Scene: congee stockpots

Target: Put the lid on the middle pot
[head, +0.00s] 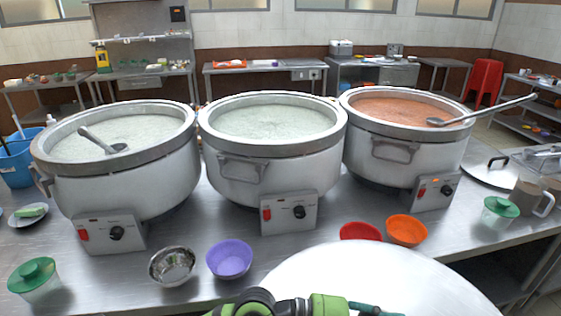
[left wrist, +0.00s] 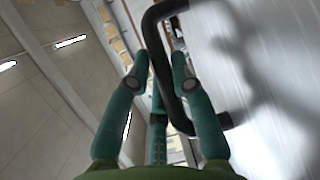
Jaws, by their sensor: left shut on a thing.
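The middle pot (head: 272,160) is a large white pot, open on top and full of pale congee. A large round metal lid (head: 370,270) is in front of it, low in the head view and cut off by the bottom edge. My left gripper (head: 375,309) is at the bottom edge against the lid. In the left wrist view, its teal fingers (left wrist: 160,75) are shut on the lid's black handle (left wrist: 158,40), and the lid's metal face (left wrist: 275,95) fills the right side. My right gripper is not in view.
The left pot (head: 120,165) holds pale congee and a ladle; the right pot (head: 405,140) holds orange congee and a ladle. Another lid (head: 485,172) lies on the counter at right. Purple (head: 229,260), metal (head: 171,266), red (head: 360,231) and orange (head: 407,231) bowls stand in front.

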